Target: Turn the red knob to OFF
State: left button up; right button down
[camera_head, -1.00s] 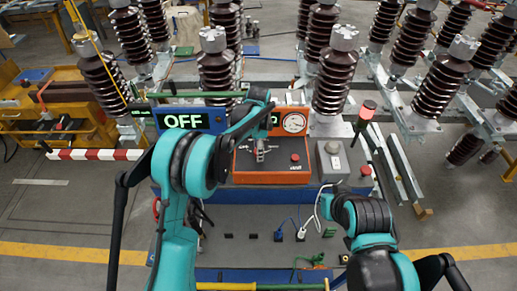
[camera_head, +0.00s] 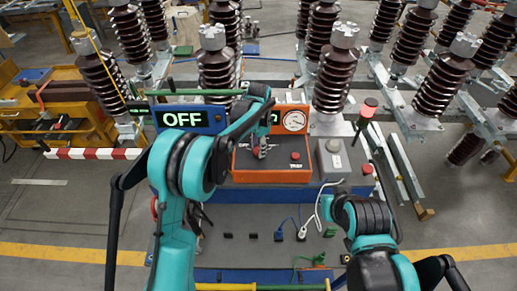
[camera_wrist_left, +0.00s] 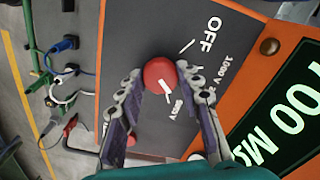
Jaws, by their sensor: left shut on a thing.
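The red knob (camera_wrist_left: 160,73) sits on the dark grey face of an orange-edged tester (camera_wrist_left: 90,20) in the left wrist view. Its white mark points toward the "500V" label (camera_wrist_left: 175,108), away from the "OFF" label (camera_wrist_left: 212,35). My left gripper (camera_wrist_left: 158,76) has one fingertip on each side of the knob and is shut on it. In the head view my left gripper (camera_head: 259,150) reaches down onto the orange tester (camera_head: 272,174), largely covering the knob. My right arm (camera_head: 362,222) is at the lower right; its gripper does not show.
A grey box (camera_head: 333,160) with a switch stands to the right. Cables and plugs (camera_head: 301,232) lie in front. Brown insulators (camera_head: 335,78) stand behind.

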pick_arm(q)
jog(key=n+b, duration=0.1)
jog(key=n, duration=0.3)
jog(key=shift+n, duration=0.3)
jog(key=n+b, duration=0.1)
jog(key=n, duration=0.4)
jog(key=n+b, duration=0.1)
jog(key=n, duration=0.4)
jog(key=shift+n, duration=0.4)
jog(key=n, duration=0.4)
jog(key=shift+b, duration=0.3)
jog(key=shift+n, duration=0.4)
jog(key=o, duration=1.2)
jog(key=shift+c, duration=0.2)
